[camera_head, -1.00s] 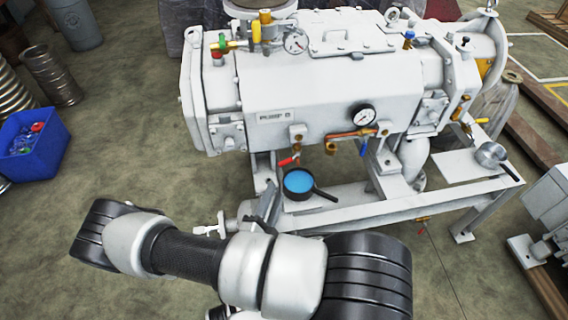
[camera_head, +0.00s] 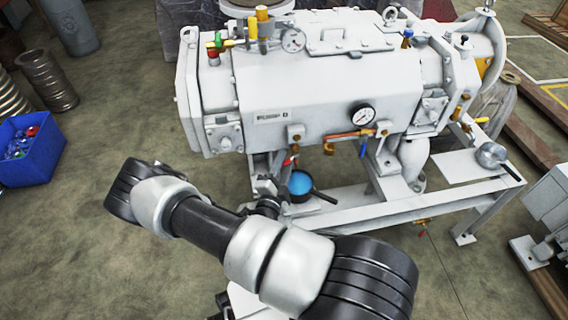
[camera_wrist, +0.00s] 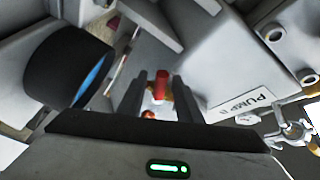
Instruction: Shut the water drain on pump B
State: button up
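Pump B (camera_head: 330,90) is a large white machine with a "PUMP B" label. A small valve with a red handle (camera_head: 289,161) hangs under its front, above a black pan (camera_head: 318,194) holding blue water. In the wrist view the red handle (camera_wrist: 162,84) stands between or just beyond my two dark fingers, with brass parts below it. My gripper (camera_wrist: 160,84) is open, fingers apart on either side of the handle; I cannot tell whether either touches it. The pan (camera_wrist: 62,68) shows at left there. In the head view my arm partly hides the gripper by the valve.
A blue-handled valve (camera_head: 363,150) and a copper pipe (camera_head: 348,134) sit right of the red handle, below a gauge (camera_head: 362,115). The white frame (camera_head: 400,211) runs under the pump. A blue crate (camera_head: 30,160) stands on open floor at left.

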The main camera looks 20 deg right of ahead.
grip_shut()
jog(key=r+m+p, duration=0.1)
jog(key=p, duration=0.3)
jog(key=shift+a+r+m+y, duration=0.15)
jog(key=shift+r+m+y, duration=0.15)
jog(key=shift+r, duration=0.1)
jog(key=p, duration=0.1)
jog(key=m+g+p, duration=0.1)
jog(key=p, duration=0.1)
jog(key=shift+r+y, duration=0.25)
jog(key=shift+y, duration=0.05)
jog(key=shift+f+m+y+p, duration=0.15)
jog(key=shift+m+y+p, duration=0.15)
jog(key=shift+m+p, duration=0.55)
jog(key=shift+a, duration=0.1)
grip_release()
